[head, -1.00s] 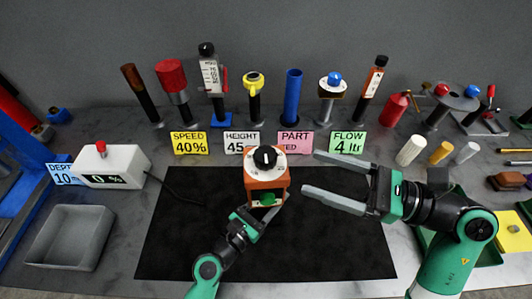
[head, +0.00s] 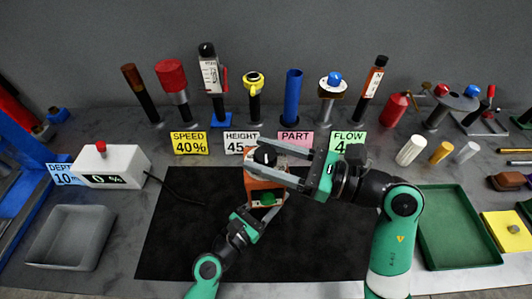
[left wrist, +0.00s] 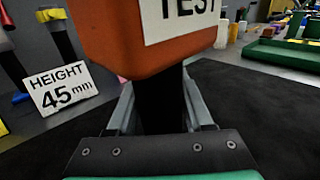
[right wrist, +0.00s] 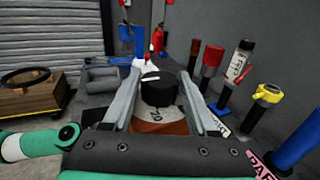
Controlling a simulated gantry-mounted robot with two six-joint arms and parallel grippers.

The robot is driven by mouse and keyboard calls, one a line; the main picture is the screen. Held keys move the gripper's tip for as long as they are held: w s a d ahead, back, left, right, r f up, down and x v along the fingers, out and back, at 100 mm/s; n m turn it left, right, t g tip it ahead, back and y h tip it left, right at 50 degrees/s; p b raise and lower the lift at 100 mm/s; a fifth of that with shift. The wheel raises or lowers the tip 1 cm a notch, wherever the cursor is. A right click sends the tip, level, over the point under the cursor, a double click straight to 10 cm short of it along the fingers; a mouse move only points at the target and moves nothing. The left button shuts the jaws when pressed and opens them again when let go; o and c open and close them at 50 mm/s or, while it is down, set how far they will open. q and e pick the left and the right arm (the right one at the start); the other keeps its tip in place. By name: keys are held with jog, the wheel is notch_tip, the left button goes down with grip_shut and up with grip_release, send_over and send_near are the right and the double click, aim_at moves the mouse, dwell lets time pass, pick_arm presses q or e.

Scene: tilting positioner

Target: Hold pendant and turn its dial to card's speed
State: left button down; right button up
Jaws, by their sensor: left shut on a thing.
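The orange pendant (head: 262,184) stands upright over the black mat, with a white scale plate and black dial (head: 265,155) on top and a green button on its face. My left gripper (head: 262,211) is shut on its lower part; the left wrist view shows the orange housing (left wrist: 150,50) above the fingers. My right gripper (head: 258,162) is open, its fingers on either side of the dial. In the right wrist view the black dial (right wrist: 158,92) with its white pointer line lies between the fingers; contact cannot be told. The yellow speed card (head: 190,143) reads 40%.
A white display box (head: 108,165) reads 0 % at left, with a cable towards the mat (head: 190,235). Height, part and flow cards and several upright tools line the back. A grey bin (head: 70,237) is at left, a green tray (head: 458,228) at right.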

grip_shut()
jog(key=shift+w+n+g+y, duration=0.1)
jog(key=shift+n+g+y, duration=0.3)
jog(key=shift+n+g, duration=0.6)
jog(key=shift+n+g+y, duration=0.15)
jog(key=shift+n+g, duration=0.55)
jog(key=shift+g, duration=0.65)
jog(key=shift+n+g+y, duration=0.15)
jog(key=shift+n+g, duration=0.55)
jog(key=shift+g, duration=0.65)
jog(key=shift+f, duration=0.1)
jog(key=shift+o, duration=2.4)
grip_release()
jog(key=d, duration=1.2)
jog(key=shift+w, duration=0.1)
